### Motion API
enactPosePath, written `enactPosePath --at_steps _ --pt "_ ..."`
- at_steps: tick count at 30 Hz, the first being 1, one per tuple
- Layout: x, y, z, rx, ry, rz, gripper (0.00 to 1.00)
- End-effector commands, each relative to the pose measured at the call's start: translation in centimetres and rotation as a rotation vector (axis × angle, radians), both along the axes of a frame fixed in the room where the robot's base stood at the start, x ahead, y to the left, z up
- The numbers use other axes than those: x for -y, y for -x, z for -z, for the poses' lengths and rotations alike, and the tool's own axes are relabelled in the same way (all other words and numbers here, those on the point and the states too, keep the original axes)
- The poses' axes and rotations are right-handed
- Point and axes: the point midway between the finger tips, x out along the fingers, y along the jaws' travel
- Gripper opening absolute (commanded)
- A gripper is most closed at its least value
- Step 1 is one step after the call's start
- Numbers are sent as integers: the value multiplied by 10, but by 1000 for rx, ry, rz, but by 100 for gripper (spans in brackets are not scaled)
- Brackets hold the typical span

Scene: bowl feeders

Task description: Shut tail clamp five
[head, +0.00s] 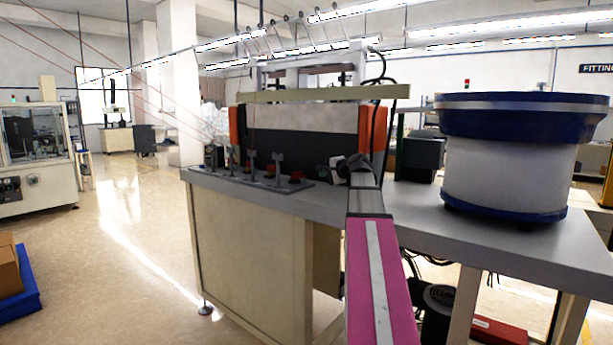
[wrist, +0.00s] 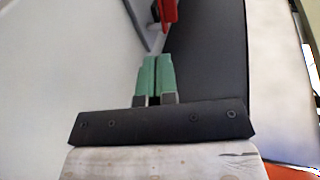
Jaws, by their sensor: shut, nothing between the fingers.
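A row of toggle clamps with upright grey posts (head: 279,165) and red parts stands on a dark base plate along the front of the machine bench, in the head view. A red clamp handle (head: 296,176) shows at the right end of the row; another red part (head: 271,168) is left of it. I cannot read which clamp is five. In the wrist view a red handle (wrist: 169,12) lies just beyond my fingertips, apart from them. My gripper (wrist: 157,60) has green fingers, shut and empty. In the head view my arm hides part of the wrist and fingers.
The bench top (head: 410,208) bears an orange-sided machine (head: 238,126) behind the clamps and a large blue-rimmed bowl feeder (head: 510,165) at the right. A dark box (head: 421,158) stands between them. The floor at the left is open.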

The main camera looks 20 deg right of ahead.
Motion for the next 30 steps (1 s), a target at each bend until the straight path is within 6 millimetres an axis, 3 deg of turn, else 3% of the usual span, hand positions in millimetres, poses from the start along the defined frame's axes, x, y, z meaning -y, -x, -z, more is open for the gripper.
enactPosePath --at_steps 5,21,30 --pt "-6 -17 5 -1 0 -1 0" --pt "-43 -103 29 0 1 -1 0" --pt "-53 -123 29 0 1 0 0"
